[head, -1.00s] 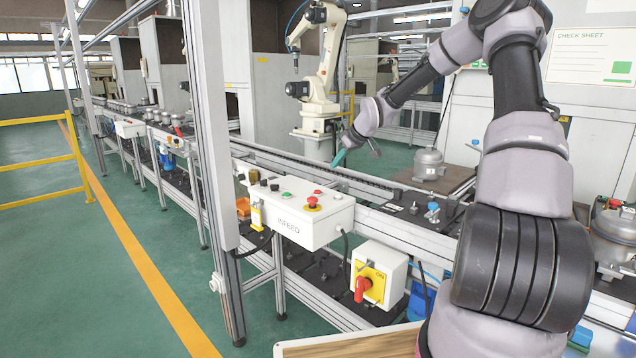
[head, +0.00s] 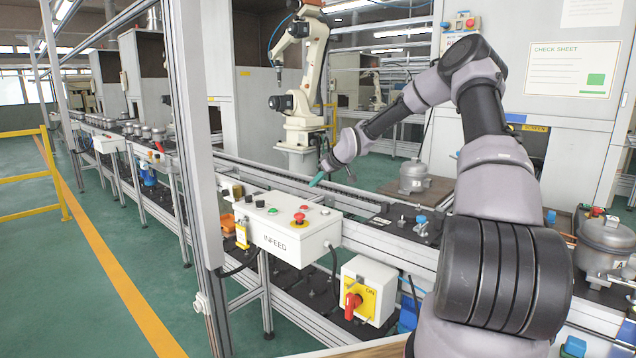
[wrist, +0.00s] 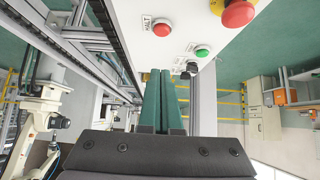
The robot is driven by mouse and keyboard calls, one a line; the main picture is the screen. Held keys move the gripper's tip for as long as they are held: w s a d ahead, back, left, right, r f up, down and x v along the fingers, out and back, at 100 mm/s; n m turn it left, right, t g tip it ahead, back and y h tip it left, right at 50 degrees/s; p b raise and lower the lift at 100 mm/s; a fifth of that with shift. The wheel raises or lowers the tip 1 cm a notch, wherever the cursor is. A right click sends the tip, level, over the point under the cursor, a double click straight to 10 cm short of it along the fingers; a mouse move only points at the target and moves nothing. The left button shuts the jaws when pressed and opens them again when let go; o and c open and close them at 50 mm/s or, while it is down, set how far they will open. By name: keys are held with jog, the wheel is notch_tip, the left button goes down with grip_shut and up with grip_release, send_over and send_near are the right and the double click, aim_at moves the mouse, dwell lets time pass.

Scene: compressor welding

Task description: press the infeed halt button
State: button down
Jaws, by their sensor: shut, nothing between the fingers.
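The white INFEED box (head: 287,242) is mounted on the near side of the conveyor line. Its top carries a red mushroom button (head: 299,217) on a yellow base, a green button (head: 272,211) and black knobs. In the wrist view, the small red halt button (wrist: 162,27) has a HALT label beside it. The green button (wrist: 200,51) and the red mushroom button (wrist: 237,12) lie to its right. My gripper (head: 314,183) is just above and beyond the box's far edge. Its teal fingers (wrist: 157,75) are shut together and empty, apart from the halt button.
A white box with a red rotary switch (head: 352,306) hangs right of the INFEED box. A metal post (head: 196,150) stands to its left. A compressor shell (head: 414,177) sits on a plate behind the line. A white robot arm (head: 302,90) stands beyond.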

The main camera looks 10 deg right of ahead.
send_over(304, 207)
jog(key=d, duration=0.1)
jog(key=f, duration=0.4)
jog(key=shift+s+f, duration=0.15)
jog(key=shift+s, duration=0.05)
notch_tip(304, 207, down, 3)
jog(key=shift+d+f, duration=0.1)
jog(key=shift+f, duration=0.35)
jog(key=shift+f, duration=0.1)
